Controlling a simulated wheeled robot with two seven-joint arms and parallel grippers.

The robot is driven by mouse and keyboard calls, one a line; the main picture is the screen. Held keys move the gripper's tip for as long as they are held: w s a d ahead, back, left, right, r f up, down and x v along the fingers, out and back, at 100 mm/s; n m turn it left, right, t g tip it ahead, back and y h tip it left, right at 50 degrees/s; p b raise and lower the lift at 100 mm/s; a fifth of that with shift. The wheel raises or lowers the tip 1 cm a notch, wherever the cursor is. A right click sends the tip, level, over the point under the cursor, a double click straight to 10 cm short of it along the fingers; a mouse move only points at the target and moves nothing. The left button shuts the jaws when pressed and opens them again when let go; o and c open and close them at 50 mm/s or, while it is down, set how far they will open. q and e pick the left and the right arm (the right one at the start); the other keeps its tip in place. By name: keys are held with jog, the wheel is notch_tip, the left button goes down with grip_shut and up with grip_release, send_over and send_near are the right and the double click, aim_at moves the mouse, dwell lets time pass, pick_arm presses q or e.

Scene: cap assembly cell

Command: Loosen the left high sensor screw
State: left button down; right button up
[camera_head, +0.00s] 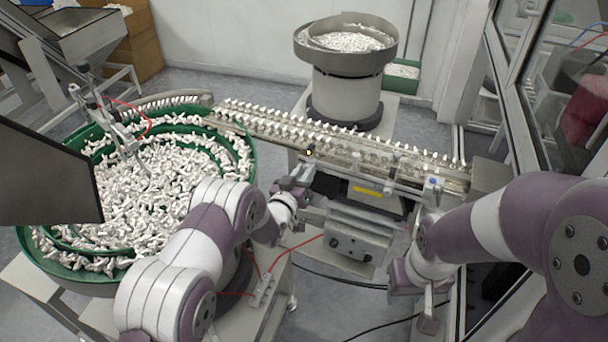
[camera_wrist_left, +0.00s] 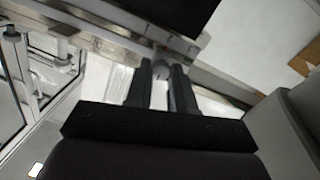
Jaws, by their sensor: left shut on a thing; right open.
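My left gripper (camera_head: 303,172) is at the left part of the feeder rail (camera_head: 375,165), just below a small dark sensor with a yellow spot (camera_head: 309,152). In the left wrist view its two dark fingers (camera_wrist_left: 162,75) are shut on a small grey round part, which looks like the sensor screw (camera_wrist_left: 161,69). In the head view the gripper hides this screw. My right gripper (camera_head: 430,318) is low at the right, apart from the rail. It is small and partly hidden by its own arm, and appears open and empty.
A green bowl (camera_head: 243,160) full of white parts stands at the left. A grey bowl feeder (camera_head: 345,75) stands behind the rail. A control box (camera_head: 350,238) sits below the rail. Red hoses run beside my left arm. A glazed frame (camera_head: 510,85) stands at the right.

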pick_arm(q)
jog(key=n+b, duration=1.2)
jog(key=n, duration=1.1)
jog(key=shift+f+n, duration=0.15)
jog(key=shift+n, duration=0.25)
dwell(0.3)
jog(key=c, duration=1)
grip_release()
jog(key=shift+o, duration=0.2)
